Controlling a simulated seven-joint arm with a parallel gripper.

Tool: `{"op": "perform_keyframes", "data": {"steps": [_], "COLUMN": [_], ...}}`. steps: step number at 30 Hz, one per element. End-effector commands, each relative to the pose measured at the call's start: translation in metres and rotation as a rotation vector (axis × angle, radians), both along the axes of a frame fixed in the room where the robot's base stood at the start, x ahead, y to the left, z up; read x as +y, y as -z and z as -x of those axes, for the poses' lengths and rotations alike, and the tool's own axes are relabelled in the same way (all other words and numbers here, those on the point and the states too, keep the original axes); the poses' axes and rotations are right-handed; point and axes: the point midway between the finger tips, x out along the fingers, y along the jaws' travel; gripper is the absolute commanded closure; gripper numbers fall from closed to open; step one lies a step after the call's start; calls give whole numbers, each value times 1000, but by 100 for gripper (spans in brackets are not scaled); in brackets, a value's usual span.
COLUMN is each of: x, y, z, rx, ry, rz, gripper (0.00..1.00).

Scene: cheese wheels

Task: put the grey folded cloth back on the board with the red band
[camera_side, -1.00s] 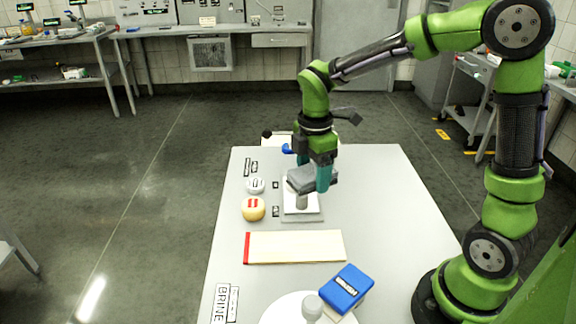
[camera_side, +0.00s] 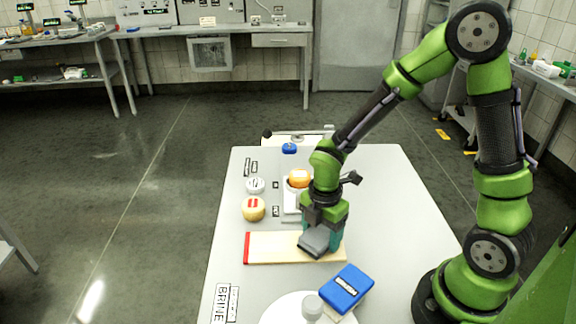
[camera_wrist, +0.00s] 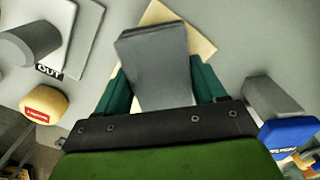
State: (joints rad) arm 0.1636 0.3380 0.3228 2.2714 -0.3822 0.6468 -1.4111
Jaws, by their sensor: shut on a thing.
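The grey folded cloth (camera_side: 315,240) is between the fingers of my gripper (camera_side: 325,240), which is shut on it. The cloth also shows in the wrist view (camera_wrist: 155,65), gripped between the two teal fingers of my gripper (camera_wrist: 160,88). The pale wooden board with the red band (camera_side: 275,248) lies on the table, its red band at the left end. The cloth is over the right part of the board; I cannot tell whether it touches it. In the wrist view the board (camera_wrist: 200,40) shows behind the cloth.
A yellow cheese wheel with a red label (camera_side: 253,208) stands behind the board, and an orange wheel (camera_side: 299,178) sits farther back on a grey stand. A blue block labelled in white (camera_side: 346,287) is close by at the front right. A white round plate (camera_side: 285,311) is at the front.

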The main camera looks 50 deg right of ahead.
Motion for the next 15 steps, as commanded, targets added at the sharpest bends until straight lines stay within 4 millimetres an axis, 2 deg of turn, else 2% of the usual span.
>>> {"op": "perform_keyframes", "data": {"steps": [2,13,14,15], "x": [0,0,0,0], "y": [6,9,9,9], "z": [1,0,0,0], "rx": [2,1,1,0], "ry": [0,1,1,1], "rz": [0,0,0,0], "gripper": [59,59,27,21]}}
